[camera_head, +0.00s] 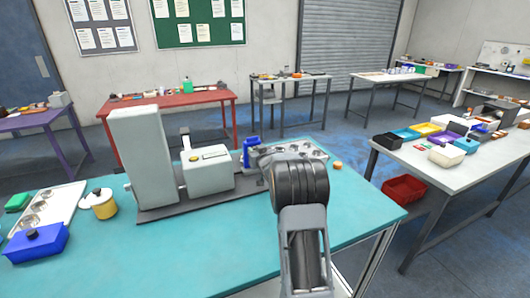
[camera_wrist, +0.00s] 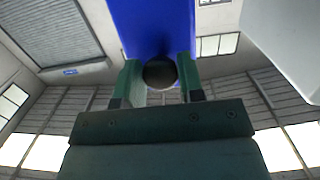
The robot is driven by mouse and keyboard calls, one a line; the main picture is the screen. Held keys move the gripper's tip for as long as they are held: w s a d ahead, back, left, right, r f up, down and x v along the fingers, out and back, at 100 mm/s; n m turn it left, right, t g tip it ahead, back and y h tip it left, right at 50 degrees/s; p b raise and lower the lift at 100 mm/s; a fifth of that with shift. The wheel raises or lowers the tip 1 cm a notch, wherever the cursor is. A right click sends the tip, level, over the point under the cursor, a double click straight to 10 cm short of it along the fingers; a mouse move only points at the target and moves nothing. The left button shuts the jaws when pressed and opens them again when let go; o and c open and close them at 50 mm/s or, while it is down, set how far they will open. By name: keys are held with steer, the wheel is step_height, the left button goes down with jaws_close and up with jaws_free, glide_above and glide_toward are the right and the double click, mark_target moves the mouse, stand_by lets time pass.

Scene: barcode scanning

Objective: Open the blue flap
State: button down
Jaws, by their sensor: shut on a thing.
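The blue flap (camera_head: 251,150) stands upright just right of the white and grey machine (camera_head: 208,172) on the teal table. In the wrist view the flap (camera_wrist: 150,22) fills the top middle, with a dark round knob (camera_wrist: 160,73) on it. My gripper (camera_wrist: 160,88) has its two green fingers on either side of this knob and is shut on it. In the head view my arm covers the gripper's fingers and part of the flap's surroundings.
A metal tray with round cups (camera_head: 306,150) lies behind my arm. A blue box with a black knob (camera_head: 35,243), a yellow-and-white pot (camera_head: 103,205) and a white tray (camera_head: 45,212) stand at the table's left. The teal table's front (camera_head: 200,255) is clear.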

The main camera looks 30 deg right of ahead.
steer(key=shift+w+r, duration=0.2)
steer(key=c, duration=1)
jaws_free()
steer(key=shift+d, duration=0.1)
steer(key=shift+o, duration=1.2)
steer(key=shift+s, duration=0.15)
steer(key=b+v, duration=0.2)
steer(key=v, duration=1.1)
steer(key=shift+s, duration=0.3)
